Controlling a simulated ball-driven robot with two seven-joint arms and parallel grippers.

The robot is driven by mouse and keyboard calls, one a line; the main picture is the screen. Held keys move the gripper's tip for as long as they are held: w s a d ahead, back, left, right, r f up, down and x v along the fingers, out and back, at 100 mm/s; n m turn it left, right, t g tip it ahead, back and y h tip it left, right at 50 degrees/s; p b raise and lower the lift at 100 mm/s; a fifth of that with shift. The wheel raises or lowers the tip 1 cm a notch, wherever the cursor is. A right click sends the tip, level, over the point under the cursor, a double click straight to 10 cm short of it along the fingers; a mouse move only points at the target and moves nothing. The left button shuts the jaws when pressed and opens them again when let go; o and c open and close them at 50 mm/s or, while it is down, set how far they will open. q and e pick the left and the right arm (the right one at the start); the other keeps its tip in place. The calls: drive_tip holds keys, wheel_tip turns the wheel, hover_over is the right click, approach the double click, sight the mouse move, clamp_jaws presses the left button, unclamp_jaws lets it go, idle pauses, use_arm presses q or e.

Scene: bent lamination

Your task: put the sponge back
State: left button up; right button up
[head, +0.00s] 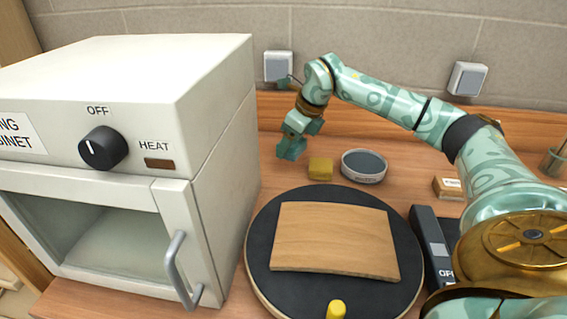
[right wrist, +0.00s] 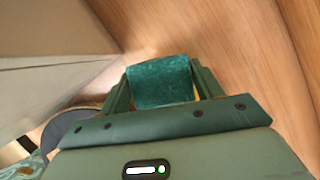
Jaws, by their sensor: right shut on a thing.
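My right gripper (head: 292,150) is beyond the round dark board, near the cabinet's back right corner, pointing down. In the right wrist view it is shut on the sponge (right wrist: 162,82), which shows a dark green face and a thin yellow edge at its right. In the head view the held sponge is hard to tell from the teal fingers, and I cannot tell whether it touches the table. A yellow block (head: 320,168) sits just right of the gripper, beside a round grey-topped tin (head: 364,166). My left gripper is not in view.
The white heating cabinet (head: 222,150) stands at the left. A bent wooden sheet (head: 335,240) lies on the round dark board (head: 265,245), with a yellow peg (head: 336,310) in front. A dark case (head: 430,245) and a small box (head: 448,188) are at the right.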

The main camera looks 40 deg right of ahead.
sight(303, 139)
drive_tip(key=w+f, duration=0.1)
drive_tip(key=f, duration=0.1)
drive_tip(key=w+d+f+b, duration=0.1)
drive_tip(key=shift+w+f, duration=0.35)
drive_tip(key=shift+f, duration=0.05)
drive_tip(key=f+b, duration=0.1)
drive_tip(key=f, duration=0.1)
drive_tip(key=f+b, duration=0.1)
drive_tip(key=f, duration=0.1)
drive_tip(key=shift+w+d, duration=0.1)
drive_tip(key=shift+w, duration=0.1)
drive_tip(key=shift+r, duration=0.25)
drive_tip(key=shift+f, duration=0.1)
drive_tip(key=o, duration=0.9)
drive_tip(key=p+v, duration=0.4)
drive_tip(key=v, duration=0.8)
drive_tip(key=shift+s+p, duration=0.1)
drive_tip(key=shift+p, duration=0.25)
